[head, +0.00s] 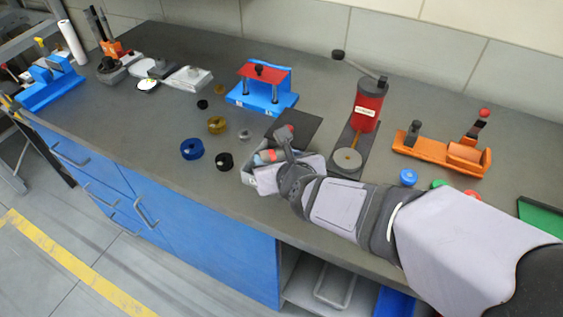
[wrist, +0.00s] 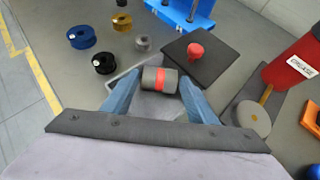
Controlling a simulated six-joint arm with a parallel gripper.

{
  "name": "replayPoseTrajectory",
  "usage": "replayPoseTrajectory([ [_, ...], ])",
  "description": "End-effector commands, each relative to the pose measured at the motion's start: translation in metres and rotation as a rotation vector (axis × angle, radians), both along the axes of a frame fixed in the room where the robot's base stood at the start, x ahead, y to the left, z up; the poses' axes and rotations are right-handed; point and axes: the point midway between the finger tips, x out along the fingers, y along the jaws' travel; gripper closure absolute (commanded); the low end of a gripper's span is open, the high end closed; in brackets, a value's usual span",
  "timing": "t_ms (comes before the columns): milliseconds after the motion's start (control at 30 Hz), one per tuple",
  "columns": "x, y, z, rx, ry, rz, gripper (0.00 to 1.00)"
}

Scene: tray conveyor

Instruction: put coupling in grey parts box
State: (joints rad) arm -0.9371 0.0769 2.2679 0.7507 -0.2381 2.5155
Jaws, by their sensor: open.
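The coupling (wrist: 160,79) is a short grey cylinder with a red-orange band, lying on its side between the fingertips in the wrist view. My gripper (wrist: 162,86) is open, with one blue-grey finger at each end of the coupling. The grey parts box (wrist: 122,86) is a shallow light-grey tray below the fingers. Its grey wall also shows in the head view (head: 247,177), partly hidden by my gripper. The coupling appears over or in the box; I cannot tell whether it rests on the floor of it.
A black mat (wrist: 212,65) with a red knob (wrist: 195,50) lies just beyond. A red grease press (head: 368,105) stands to the right, and a blue fixture (head: 263,95) behind.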

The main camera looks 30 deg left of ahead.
Motion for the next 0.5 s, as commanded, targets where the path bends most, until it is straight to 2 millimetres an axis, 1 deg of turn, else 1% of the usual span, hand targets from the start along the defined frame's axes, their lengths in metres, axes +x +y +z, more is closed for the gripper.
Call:
replayPoseTrajectory([
  [167,-0.009,-0.007,0.012,0.002,-0.001,0.001,0.47],
  [267,-0.018,-0.015,0.02,0.002,-0.001,0.002,0.47],
  [500,-0.046,-0.041,0.048,0.002,-0.001,0.002,0.47],
])
